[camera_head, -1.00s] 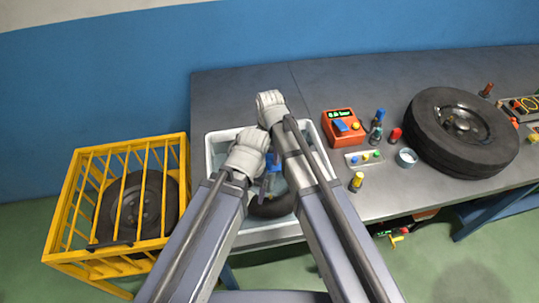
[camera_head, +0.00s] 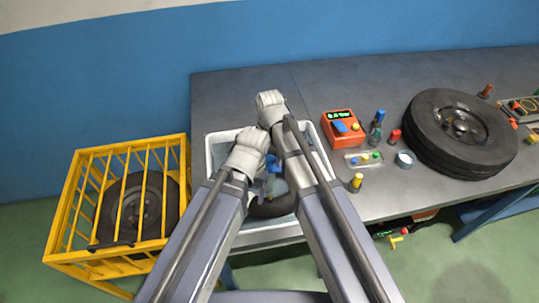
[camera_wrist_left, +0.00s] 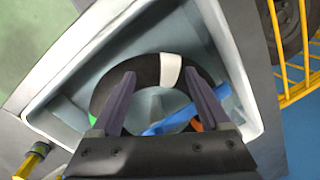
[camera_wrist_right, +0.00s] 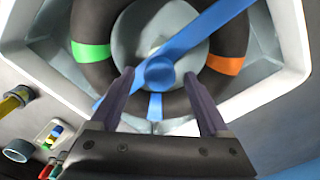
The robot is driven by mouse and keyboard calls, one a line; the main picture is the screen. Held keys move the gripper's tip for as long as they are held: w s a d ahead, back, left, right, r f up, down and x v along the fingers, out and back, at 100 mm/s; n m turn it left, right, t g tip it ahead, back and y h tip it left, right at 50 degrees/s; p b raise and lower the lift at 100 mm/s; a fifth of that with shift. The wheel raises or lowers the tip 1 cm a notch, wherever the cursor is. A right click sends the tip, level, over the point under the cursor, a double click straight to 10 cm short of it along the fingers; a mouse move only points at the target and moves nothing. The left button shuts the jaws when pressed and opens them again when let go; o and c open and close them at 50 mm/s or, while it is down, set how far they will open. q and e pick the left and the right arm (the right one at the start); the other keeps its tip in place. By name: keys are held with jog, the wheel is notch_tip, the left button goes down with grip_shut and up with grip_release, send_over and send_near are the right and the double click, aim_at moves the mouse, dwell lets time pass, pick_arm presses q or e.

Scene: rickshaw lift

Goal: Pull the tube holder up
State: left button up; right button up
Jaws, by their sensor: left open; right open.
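The tube holder is a blue bar with a round blue knob (camera_wrist_right: 160,72), lying across a black inner tube (camera_wrist_right: 92,22) with coloured bands. My right gripper (camera_wrist_right: 158,76) is open; in its wrist view the knob shows between its fingertips, and I cannot tell whether they touch it. My left gripper (camera_wrist_left: 160,76) is open above the tube; the blue bar (camera_wrist_left: 172,121) shows beyond and between its fingers. The tube (camera_head: 272,205) sits in a white tub (camera_head: 215,140). My arms hide much of the tub and holder in the head view.
A yellow cage (camera_head: 75,212) with a wheel stands at the left. On the grey bench (camera_head: 235,90) are a red gauge box (camera_head: 343,128), small bottles, a small round cup (camera_head: 405,158) and a large wheel (camera_head: 425,125). The bench's back left is clear.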

notch_tip(320, 180, up, 8)
jog(key=p, duration=0.7)
jog(key=shift+f, duration=0.2)
jog(key=shift+f, duration=0.1)
jog(key=shift+d, duration=0.1)
jog(key=s+d+n, duration=0.3)
jog(key=s+d, duration=0.1)
jog(key=d, duration=0.4)
jog(key=s+d+n, duration=0.4)
jog(key=d, duration=0.5)
jog(key=s+a+n+h, duration=0.1)
jog(key=s+a+n, duration=0.2)
jog(key=s+a, duration=0.3)
jog(key=a, duration=0.5)
jog(key=shift+f+n+b, duration=0.25)
jog(key=shift+n+b, duration=0.05)
jog(key=shift+a, duration=0.1)
